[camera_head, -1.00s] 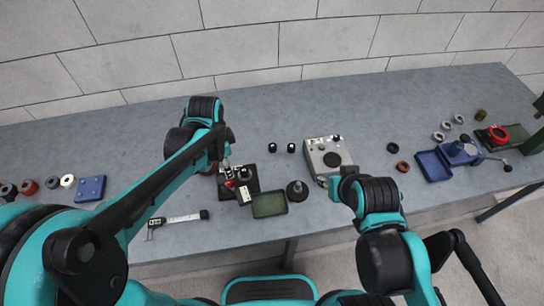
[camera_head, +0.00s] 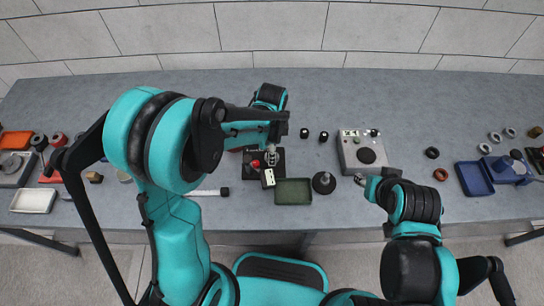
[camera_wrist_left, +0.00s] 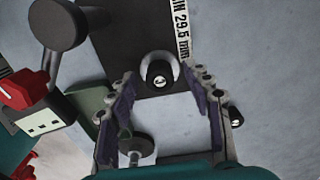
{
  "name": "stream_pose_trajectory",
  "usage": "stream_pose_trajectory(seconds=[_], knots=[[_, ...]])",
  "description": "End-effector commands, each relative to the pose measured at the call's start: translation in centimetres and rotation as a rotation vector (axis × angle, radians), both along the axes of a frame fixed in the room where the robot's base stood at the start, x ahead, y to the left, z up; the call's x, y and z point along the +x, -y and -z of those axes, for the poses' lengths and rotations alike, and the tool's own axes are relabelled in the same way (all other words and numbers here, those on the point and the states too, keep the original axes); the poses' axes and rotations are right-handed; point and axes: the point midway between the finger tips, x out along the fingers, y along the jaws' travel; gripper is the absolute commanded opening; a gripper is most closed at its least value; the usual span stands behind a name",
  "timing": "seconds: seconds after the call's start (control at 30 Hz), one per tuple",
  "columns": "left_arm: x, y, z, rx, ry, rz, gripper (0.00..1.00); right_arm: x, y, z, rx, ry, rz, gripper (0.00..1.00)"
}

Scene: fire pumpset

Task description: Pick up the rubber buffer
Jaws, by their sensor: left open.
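A short black cylinder with a silver stud on top, apparently the rubber buffer (camera_wrist_left: 158,72), stands upright in the left wrist view. It shows between and just beyond the fingertips of my left gripper (camera_wrist_left: 158,82), which is open and empty. Contact cannot be told. A second similar cylinder (camera_wrist_left: 236,116) is partly hidden behind the right finger. Two such small black cylinders, one here (camera_head: 304,133) and one here (camera_head: 323,136), stand behind the green tray in the head view. My left gripper (camera_head: 273,153) is partly hidden by its arm. My right gripper (camera_head: 360,180) is too small to read.
A dark fixture with a red knob (camera_head: 256,163) is close to my left gripper. A green tray (camera_head: 293,190), a round black base with a stud (camera_head: 324,182) and a grey box (camera_head: 350,152) are nearby. A label reading 29.5 mm (camera_wrist_left: 181,32) lies beyond the cylinder. Bench behind is clear.

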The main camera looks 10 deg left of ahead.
Motion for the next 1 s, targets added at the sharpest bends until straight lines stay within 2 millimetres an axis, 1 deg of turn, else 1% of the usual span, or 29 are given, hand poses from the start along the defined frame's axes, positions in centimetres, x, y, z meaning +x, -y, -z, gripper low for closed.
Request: stream_pose_trajectory(seconds=[0.03,0.2,0.23,0.27,0.3,0.37,0.4,0.47,0.5,0.77,0.87,1.0], knots=[[0.0,0.0,0.3,0.0,0.0,0.0,0.5,0.0,0.0,0.2,0.0,0.0,0.0,0.39],[0.0,0.0,0.2,0.0,0.0,0.0,0.5,0.0,0.0,0.0,0.0,0.0,0.0,0.39],[0.0,0.0,0.2,0.0,0.0,0.0,0.45,0.0,0.0,0.0,0.0,0.0,0.0,0.39],[0.0,0.0,0.1,0.0,0.0,0.0,0.37,0.0,0.0,0.0,0.0,0.0,0.0,0.39],[0.0,0.0,0.1,0.0,0.0,0.0,0.27,0.0,0.0,0.0,0.0,0.0,0.0,0.39],[0.0,0.0,0.1,0.0,0.0,0.0,0.11,0.0,0.0,0.0,0.0,0.0,0.0,0.39],[0.0,0.0,0.1,0.0,0.0,0.0,0.06,0.0,0.0,0.0,0.0,0.0,0.0,0.39],[0.0,0.0,0.1,0.0,0.0,0.0,0.06,0.0,0.0,0.0,0.0,0.0,0.0,0.39],[0.0,0.0,0.1,0.0,0.0,0.0,0.02,0.0,0.0,0.0,0.0,0.0,0.0,0.39],[0.0,0.0,0.0,0.0,0.0,-0.001,0.02,0.0,0.0,-0.1,0.0,0.0,0.0,0.39],[0.0,0.0,-0.6,0.0,0.0,0.0,0.02,0.0,0.0,-0.4,0.0,0.0,0.0,0.39],[0.0,0.0,-2.3,0.0,0.0,0.0,0.02,0.0,0.0,-1.3,0.0,0.0,0.0,0.39]])
